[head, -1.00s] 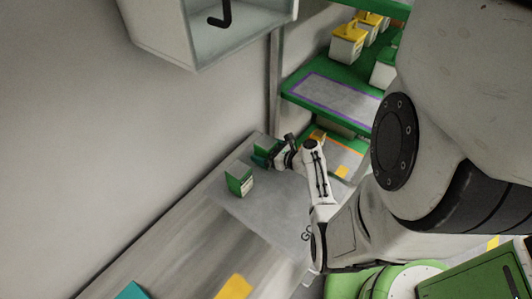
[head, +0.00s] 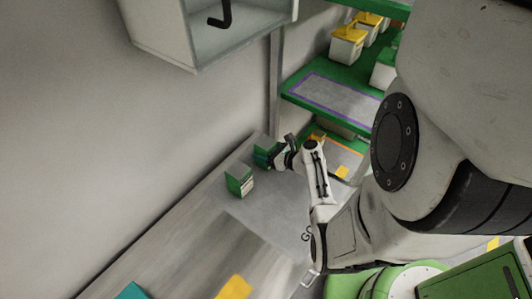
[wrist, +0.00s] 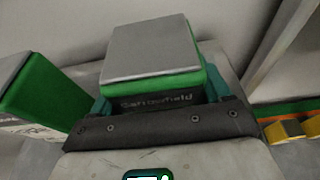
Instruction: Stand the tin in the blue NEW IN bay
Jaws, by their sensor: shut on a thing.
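A green tin with a grey top (wrist: 152,50) is between the jaws of my gripper (wrist: 155,100) in the wrist view. My gripper is shut on it, and the tin looks upright. In the head view the same tin (head: 262,154) is small and partly hidden by my gripper (head: 274,158), over the far end of the grey mat near the wall. I cannot tell whether its base touches the mat. I cannot make out a blue bay marked NEW IN in either view.
A second green tin (head: 239,182) stands on the grey mat (head: 264,205), just left of the held one; it also shows in the wrist view (wrist: 40,95). Green shelves (head: 330,98) with yellow-topped tubs (head: 347,42) stand to the right. A wall cabinet (head: 215,35) hangs above.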

